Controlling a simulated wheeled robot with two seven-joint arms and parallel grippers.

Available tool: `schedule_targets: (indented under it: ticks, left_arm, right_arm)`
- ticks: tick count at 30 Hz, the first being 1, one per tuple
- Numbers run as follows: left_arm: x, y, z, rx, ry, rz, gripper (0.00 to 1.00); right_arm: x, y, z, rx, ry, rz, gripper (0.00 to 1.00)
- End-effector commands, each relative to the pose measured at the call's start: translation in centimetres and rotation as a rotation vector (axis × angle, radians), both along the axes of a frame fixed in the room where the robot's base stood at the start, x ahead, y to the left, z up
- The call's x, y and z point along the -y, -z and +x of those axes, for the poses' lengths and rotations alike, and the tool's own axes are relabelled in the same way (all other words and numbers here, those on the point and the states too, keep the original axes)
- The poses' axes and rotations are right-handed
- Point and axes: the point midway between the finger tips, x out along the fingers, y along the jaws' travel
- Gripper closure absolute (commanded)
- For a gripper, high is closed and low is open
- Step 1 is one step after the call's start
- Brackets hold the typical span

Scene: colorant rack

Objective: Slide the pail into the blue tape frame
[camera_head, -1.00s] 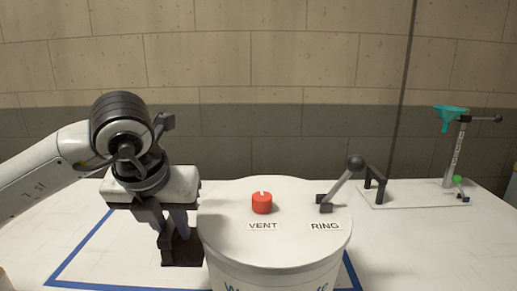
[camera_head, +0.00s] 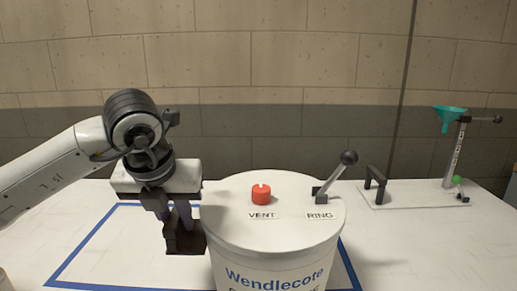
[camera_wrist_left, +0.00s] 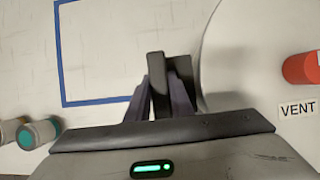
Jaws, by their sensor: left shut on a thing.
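The white pail (camera_head: 272,232) stands upright in front of me, with a red VENT knob (camera_head: 261,195) and a grey RING lever (camera_head: 334,180) on its lid. My left gripper (camera_head: 181,220) is at its left side, shut on a dark upright handle (camera_wrist_left: 158,85) with a dark plate beside the pail. The blue tape frame (camera_head: 92,238) lies on the white table. Its left side and parts of its back and front show, and a piece of its right side shows right of the pail. The pail's base is hidden. My right gripper is out of view.
A rack with a teal funnel (camera_head: 451,114) and a black bracket (camera_head: 376,180) stands at the back right. Capped cylinders (camera_wrist_left: 38,133) lie at the left in the left wrist view. The table inside the frame left of the pail is clear.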

Motion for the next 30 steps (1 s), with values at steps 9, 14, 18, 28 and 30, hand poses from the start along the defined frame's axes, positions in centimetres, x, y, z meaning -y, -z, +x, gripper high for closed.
schedule_targets:
  ticks: [9, 14, 18, 28, 30]
  left_arm:
    - [0.0, -0.2, 1.8, 0.003, -0.001, -0.003, 1.00]
    - [0.0, -0.2, 2.6, 0.002, -0.002, -0.002, 1.00]
    - [0.0, -0.2, 3.3, 0.002, -0.001, -0.003, 1.00]
    - [-0.1, -0.2, 5.0, 0.002, -0.002, -0.003, 1.00]
    - [0.0, -0.2, 5.4, 0.002, -0.001, -0.003, 1.00]
  right_arm:
    - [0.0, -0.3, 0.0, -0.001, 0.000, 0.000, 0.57]
    - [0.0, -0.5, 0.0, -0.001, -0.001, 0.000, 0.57]
    - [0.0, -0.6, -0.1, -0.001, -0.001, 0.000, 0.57]
    - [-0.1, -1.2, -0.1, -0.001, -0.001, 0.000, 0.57]
    - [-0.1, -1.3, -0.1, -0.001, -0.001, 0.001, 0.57]
